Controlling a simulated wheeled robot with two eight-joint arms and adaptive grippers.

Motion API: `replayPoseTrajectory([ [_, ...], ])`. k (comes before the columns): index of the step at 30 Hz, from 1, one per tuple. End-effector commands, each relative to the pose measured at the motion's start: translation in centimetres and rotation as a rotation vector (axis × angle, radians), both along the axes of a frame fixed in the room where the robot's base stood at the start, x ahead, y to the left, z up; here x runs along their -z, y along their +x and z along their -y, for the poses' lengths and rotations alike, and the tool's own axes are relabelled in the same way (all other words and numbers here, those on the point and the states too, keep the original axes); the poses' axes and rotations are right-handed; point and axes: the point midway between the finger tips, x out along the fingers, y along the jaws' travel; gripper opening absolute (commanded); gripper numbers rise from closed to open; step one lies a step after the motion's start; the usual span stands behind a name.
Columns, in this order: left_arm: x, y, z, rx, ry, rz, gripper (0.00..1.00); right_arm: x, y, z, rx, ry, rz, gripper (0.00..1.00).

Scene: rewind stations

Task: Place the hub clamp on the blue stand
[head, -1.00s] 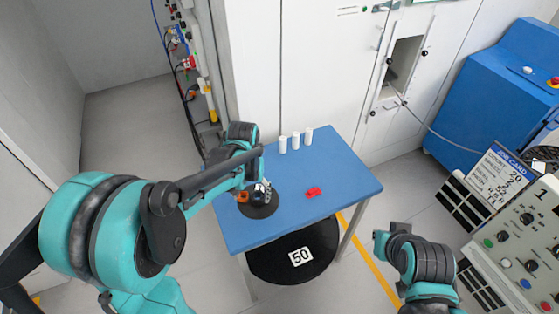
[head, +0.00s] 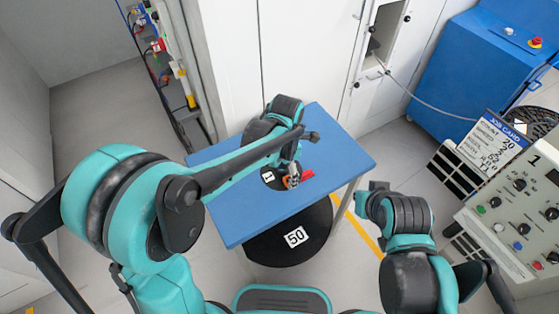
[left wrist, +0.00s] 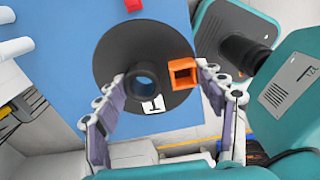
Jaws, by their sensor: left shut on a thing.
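The hub clamp looks like a black round disc (head: 268,176) with a "1" label and an orange part; the arm hides much of it. In the left wrist view the clamp (left wrist: 110,60) shows a raised central tube and an orange square loop. My left gripper (head: 292,181) is over the blue stand (head: 260,220); in the wrist view its fingers (left wrist: 163,85) flank the tube and loop, shut on the clamp. I cannot tell whether the disc touches the stand's top. My right gripper (head: 366,191) is off the stand's right side; its fingers are unclear.
A small red block (head: 307,175) lies on the stand, close to the clamp. White cylinders (left wrist: 14,47) stand at the left in the wrist view. A large black disc labelled "50" (head: 270,250) is below the stand's front edge. A control panel (head: 515,215) is at right.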

Motion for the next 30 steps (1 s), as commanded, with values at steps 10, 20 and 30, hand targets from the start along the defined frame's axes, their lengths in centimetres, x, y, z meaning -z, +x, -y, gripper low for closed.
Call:
replayPoseTrajectory([
  [10,3.4,-1.5,-4.5,-0.069,0.000,0.000,0.29,2.0,0.0,0.0,0.000,0.000,0.000,0.00],
  [20,6.9,-3.2,-10.3,-0.064,0.000,0.000,0.29,4.0,0.0,0.0,0.000,0.000,0.000,0.00],
  [30,10.2,-3.3,-10.8,-0.061,0.000,0.000,0.29,5.8,0.0,0.0,0.000,0.000,0.000,0.00],
])
